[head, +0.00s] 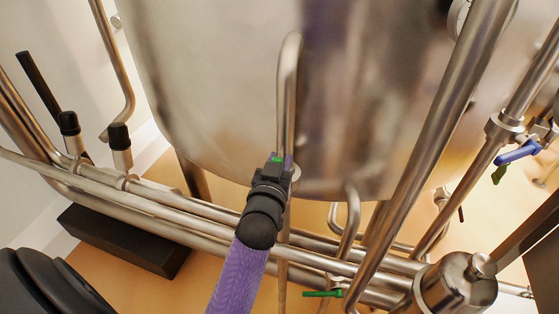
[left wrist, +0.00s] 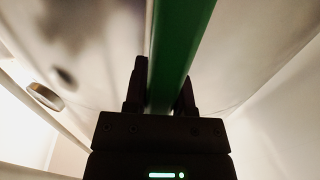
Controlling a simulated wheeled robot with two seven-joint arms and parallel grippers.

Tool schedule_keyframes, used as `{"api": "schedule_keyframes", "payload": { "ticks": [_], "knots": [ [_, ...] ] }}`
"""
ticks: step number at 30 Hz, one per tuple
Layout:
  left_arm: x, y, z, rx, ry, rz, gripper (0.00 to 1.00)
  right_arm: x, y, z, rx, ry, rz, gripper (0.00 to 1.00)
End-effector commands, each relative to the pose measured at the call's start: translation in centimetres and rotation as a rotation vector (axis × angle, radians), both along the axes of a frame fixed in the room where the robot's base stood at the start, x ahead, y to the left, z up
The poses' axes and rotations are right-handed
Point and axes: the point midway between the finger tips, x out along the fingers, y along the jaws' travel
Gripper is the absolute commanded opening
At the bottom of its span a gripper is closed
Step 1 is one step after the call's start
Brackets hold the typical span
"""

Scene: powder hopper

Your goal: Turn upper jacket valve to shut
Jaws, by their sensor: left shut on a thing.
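My left gripper (head: 280,160) is in front of the lower part of the big steel vessel, by a bent vertical pipe. In the left wrist view its two dark fingers (left wrist: 160,88) are on either side of a long green lever (left wrist: 182,45), shut on it. The lever runs up out of that picture; its valve body is not visible there. In the head view the gripper hides most of what it holds, so I cannot tell the lever's angle to the pipe. My right gripper is not in view.
The steel vessel (head: 220,80) fills the upper middle. Several steel pipes cross below it, with a thick slanting pipe (head: 430,140) on the right. A blue-handled valve (head: 517,152) is at far right. Another green lever (head: 322,293) is low in the middle. Black-capped fittings (head: 119,137) stand at left.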

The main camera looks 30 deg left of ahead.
Motion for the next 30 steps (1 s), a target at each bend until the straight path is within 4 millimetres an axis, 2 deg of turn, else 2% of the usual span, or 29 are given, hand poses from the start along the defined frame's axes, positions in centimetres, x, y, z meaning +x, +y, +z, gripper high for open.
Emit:
{"api": "schedule_keyframes", "payload": {
  "ticks": [14, 30],
  "knots": [
    [-0.01, -0.01, -0.02, 0.000, 0.001, 0.000, 0.00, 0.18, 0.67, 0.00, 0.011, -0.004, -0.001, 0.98],
    [-0.01, -0.01, -0.03, 0.000, 0.001, 0.000, 0.00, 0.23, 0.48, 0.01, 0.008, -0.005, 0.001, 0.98]
  ]
}}
